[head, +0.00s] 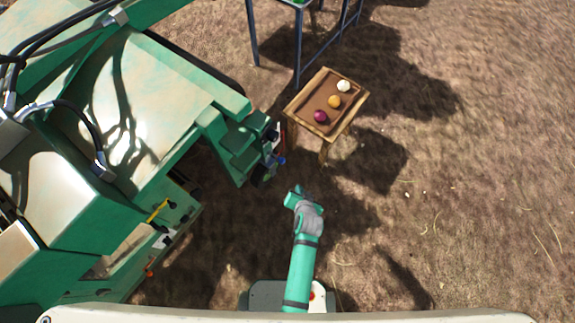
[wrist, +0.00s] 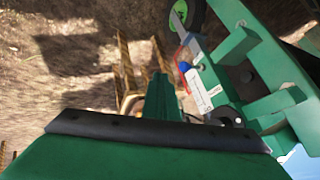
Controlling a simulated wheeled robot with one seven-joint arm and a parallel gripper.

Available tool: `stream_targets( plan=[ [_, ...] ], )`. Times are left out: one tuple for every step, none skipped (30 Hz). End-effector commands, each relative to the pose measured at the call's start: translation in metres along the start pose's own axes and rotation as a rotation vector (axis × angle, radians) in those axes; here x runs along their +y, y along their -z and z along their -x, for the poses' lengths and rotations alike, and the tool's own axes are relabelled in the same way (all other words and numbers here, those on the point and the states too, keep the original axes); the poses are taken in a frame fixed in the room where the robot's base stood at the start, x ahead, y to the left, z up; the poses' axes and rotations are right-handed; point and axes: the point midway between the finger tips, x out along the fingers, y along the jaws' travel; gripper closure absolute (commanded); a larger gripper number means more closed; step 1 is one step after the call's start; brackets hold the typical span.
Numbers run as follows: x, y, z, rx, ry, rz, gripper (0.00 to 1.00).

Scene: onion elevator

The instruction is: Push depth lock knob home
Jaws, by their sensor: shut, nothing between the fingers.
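A small blue part, possibly the depth lock knob (head: 281,160), sits at the end of the green machine (head: 240,140), near a small wheel. In the wrist view the blue tip (wrist: 184,67) points out from a white plate with markings (wrist: 196,90), beside the wheel (wrist: 187,16). My gripper (head: 297,190) is below and slightly right of the blue part in the head view, apart from it. In the wrist view my gripper (wrist: 160,85) is shut and empty, with the blue part just up and right of the fingertips. Which part is the knob is not certain.
A wooden stand with a tray (head: 357,97) holding three onions is beyond the machine's end, with a blue-framed metal table (head: 297,45) behind it. The machine's green body fills the left side. Bare soil (head: 450,200) on the right is clear.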

Motion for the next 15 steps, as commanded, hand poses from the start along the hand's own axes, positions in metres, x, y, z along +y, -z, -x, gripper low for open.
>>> stream_targets(
  plan=[
    [-0.003,0.011,-0.013,-0.021,0.005,-0.021,1.00],
    [-0.005,0.014,-0.019,-0.037,0.008,-0.034,1.00],
    [-0.006,0.019,-0.026,-0.056,0.012,-0.048,1.00],
    [-0.008,0.022,-0.031,-0.068,0.014,-0.058,1.00],
    [-0.009,0.024,-0.035,-0.080,0.016,-0.066,1.00],
    [-0.011,0.028,-0.039,-0.093,0.019,-0.075,1.00],
    [-0.011,0.029,-0.041,-0.102,0.020,-0.082,1.00],
    [-0.011,0.032,-0.043,-0.108,0.022,-0.087,1.00],
    [-0.012,0.033,-0.045,-0.115,0.023,-0.092,1.00],
    [-0.012,0.034,-0.046,-0.120,0.023,-0.095,1.00],
    [-0.012,0.035,-0.047,-0.123,0.023,-0.098,1.00],
    [-0.012,0.035,-0.048,-0.125,0.024,-0.100,1.00],
    [-0.012,0.036,-0.048,-0.126,0.024,-0.101,1.00],
    [-0.012,0.036,-0.048,-0.127,0.024,-0.101,1.00],
    [-0.012,0.036,-0.048,-0.127,0.024,-0.101,1.00]
  ],
)
